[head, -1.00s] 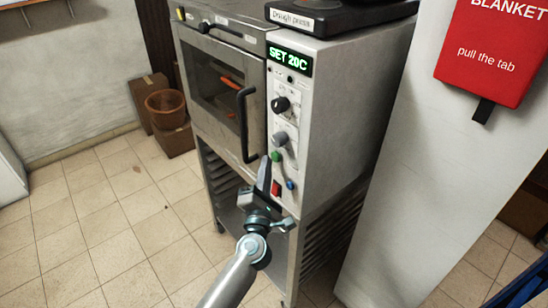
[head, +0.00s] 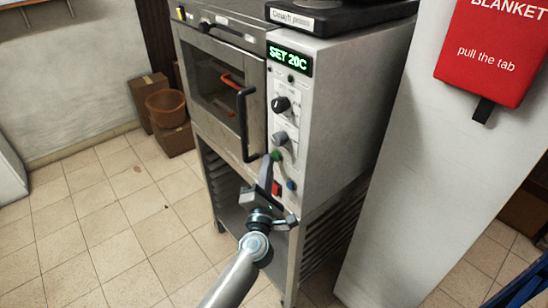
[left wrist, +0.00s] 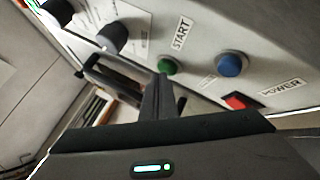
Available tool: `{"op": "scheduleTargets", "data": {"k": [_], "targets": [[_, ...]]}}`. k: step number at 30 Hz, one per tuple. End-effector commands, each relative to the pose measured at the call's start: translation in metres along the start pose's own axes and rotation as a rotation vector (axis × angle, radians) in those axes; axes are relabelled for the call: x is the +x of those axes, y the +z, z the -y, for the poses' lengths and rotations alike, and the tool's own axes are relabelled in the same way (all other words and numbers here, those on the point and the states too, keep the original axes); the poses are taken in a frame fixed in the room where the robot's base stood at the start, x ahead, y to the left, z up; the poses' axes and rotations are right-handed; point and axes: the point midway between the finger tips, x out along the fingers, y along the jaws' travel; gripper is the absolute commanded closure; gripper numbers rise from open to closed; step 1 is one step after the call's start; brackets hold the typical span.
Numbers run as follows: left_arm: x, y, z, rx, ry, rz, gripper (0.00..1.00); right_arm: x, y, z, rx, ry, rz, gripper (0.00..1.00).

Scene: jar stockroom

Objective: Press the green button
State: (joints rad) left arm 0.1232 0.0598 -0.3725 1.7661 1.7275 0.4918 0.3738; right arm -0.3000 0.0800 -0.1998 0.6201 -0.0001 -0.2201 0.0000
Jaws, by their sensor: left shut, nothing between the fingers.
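The green button (head: 277,155) is on the front control panel of the oven (head: 325,125), below two dark knobs. In the left wrist view the green button (left wrist: 167,66) sits under a START label, left of a blue button (left wrist: 231,64). My left gripper (head: 267,160) is shut and empty, with its fingertips pointing up just left of the green button. In the left wrist view the fingertips (left wrist: 158,78) show close beside the button's lower left. I cannot tell whether they touch it. My right gripper is not in view.
A red switch (head: 277,188) marked POWER is below the green button. The oven door's black handle (head: 246,125) stands out just left of the panel. A red blanket pouch (head: 492,48) hangs at right.

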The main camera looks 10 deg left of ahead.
Motion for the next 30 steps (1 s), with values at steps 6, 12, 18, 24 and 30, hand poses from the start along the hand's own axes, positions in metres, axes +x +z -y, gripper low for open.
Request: {"op": "scheduleTargets", "data": {"k": [6, 12, 18, 24, 30], "targets": [[0.0019, 0.0017, 0.0008, -0.001, 0.001, 0.001, 1.00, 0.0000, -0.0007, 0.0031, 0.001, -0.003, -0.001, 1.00], [0.0033, 0.0029, 0.0016, -0.001, 0.001, 0.001, 1.00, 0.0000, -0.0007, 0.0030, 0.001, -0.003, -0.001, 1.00], [0.0032, 0.0028, 0.0015, -0.001, 0.001, 0.001, 1.00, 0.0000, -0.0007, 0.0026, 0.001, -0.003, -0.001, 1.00], [0.0017, 0.0018, 0.0005, 0.000, 0.000, 0.001, 1.00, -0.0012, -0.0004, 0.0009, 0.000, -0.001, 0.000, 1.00], [-0.0042, -0.0025, -0.0036, 0.000, -0.001, 0.000, 1.00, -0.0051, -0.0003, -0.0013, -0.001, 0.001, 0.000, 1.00]]}}
